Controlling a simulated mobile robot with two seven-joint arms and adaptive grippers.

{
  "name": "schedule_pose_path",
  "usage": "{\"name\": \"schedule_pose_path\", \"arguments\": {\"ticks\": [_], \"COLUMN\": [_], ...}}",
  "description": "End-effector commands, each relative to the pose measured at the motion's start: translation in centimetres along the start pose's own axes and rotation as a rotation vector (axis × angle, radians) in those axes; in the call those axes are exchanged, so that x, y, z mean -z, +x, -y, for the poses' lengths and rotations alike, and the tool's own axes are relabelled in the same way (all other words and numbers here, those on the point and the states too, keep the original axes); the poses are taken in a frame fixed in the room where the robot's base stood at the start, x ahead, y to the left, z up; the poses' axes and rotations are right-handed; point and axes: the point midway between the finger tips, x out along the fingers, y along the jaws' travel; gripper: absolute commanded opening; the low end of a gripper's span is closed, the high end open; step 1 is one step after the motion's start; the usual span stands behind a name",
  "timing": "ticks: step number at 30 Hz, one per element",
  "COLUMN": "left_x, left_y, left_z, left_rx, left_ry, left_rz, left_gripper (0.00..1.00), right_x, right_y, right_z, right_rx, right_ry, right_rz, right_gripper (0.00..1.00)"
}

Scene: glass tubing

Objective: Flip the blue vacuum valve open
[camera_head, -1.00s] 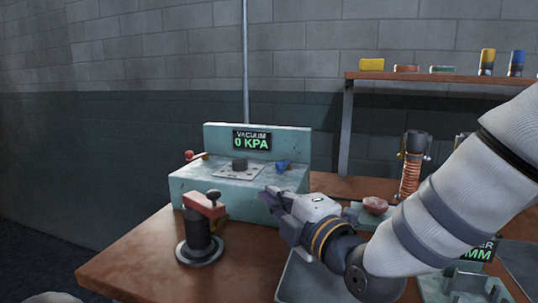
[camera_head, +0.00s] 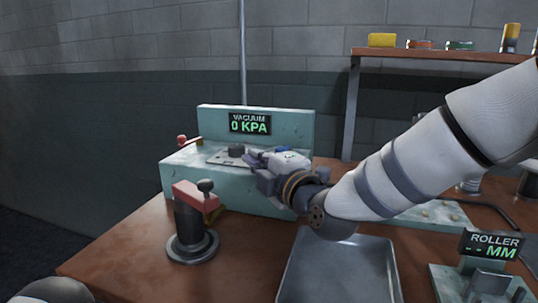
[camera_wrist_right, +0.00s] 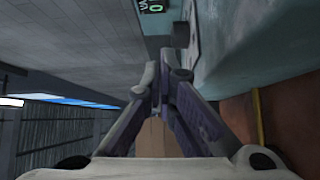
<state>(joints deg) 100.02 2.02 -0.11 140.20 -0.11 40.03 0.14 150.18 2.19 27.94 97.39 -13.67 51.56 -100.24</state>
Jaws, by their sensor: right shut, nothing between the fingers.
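The teal vacuum station (camera_head: 298,128) stands at the back of the bench, with its display (camera_head: 250,124) reading 0 KPA. A small patch of blue, likely the blue valve (camera_head: 283,149), shows just above my right gripper; the rest is hidden behind it, so its handle position cannot be told. My right gripper (camera_head: 252,161) is shut and empty at the station's front top edge; contact cannot be told. In the right wrist view its fingertips (camera_wrist_right: 160,78) are together, beside the teal station surface (camera_wrist_right: 245,35). My left gripper is not in view.
A red-topped clamp post (camera_head: 190,218) stands in front on the left. A grey tray (camera_head: 340,268) and roller unit (camera_head: 491,245) lie to the right.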

Motion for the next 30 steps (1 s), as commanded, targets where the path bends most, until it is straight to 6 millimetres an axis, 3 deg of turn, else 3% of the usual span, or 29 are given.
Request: {"name": "schedule_pose_path", "arguments": {"ticks": [5, 9, 13, 30], "left_x": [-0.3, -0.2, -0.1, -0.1], "left_y": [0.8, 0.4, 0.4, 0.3], "left_z": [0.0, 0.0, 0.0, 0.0], "left_rx": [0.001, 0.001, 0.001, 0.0], "left_ry": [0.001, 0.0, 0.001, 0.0], "left_rz": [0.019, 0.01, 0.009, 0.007], "left_gripper": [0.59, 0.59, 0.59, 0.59], "right_x": [-0.5, -2.6, -3.5, -4.0], "right_y": [3.4, 2.4, 2.0, 1.6], "right_z": [0.3, -0.1, 0.0, -0.1], "right_rx": [0.003, -0.001, 0.0, 0.0], "right_ry": [0.005, 0.002, 0.001, 0.0], "right_rz": [0.004, 0.003, 0.0, -0.013], "right_gripper": [0.0, 0.0, 0.0, 0.0]}}
